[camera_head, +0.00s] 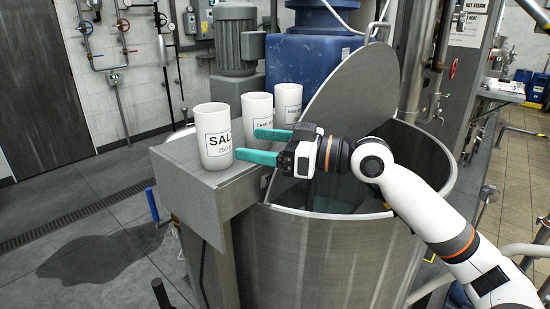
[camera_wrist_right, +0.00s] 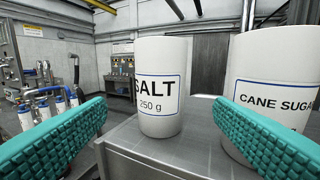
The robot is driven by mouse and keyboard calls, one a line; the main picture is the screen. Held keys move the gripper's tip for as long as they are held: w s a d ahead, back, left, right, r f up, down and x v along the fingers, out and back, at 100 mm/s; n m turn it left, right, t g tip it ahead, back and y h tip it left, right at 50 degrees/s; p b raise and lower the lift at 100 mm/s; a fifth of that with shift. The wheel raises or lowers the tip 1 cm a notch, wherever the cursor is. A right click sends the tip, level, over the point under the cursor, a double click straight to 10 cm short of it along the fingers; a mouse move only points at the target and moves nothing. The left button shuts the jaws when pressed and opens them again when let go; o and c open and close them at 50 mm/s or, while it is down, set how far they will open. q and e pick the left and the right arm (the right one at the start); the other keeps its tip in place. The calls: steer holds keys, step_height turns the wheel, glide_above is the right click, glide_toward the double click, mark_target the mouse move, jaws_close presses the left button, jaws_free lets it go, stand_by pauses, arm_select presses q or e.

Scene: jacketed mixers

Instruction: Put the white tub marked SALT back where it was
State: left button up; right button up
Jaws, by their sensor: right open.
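The white tub marked SALT (camera_head: 214,137) stands upright on the steel ledge (camera_head: 190,189) beside the mixer, nearest of a row of tubs. My right gripper (camera_head: 254,144) is open, its teal fingers pointing left toward the tub and the fingertips just to its right. In the right wrist view the SALT tub (camera_wrist_right: 160,88) stands ahead between the two spread fingers, with a visible gap before it. The gripper is empty. My left gripper is not in view.
A tub marked CANE SUGAR (camera_wrist_right: 272,85) stands close beside, also seen in the head view (camera_head: 258,112). A third white tub (camera_head: 288,102) is behind it. The open mixer vessel (camera_head: 330,255) with its raised lid (camera_head: 350,90) lies under and behind my right arm.

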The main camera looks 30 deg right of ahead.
steer(key=b+v, duration=0.1)
steer(key=v, duration=0.2)
stand_by(0.6)
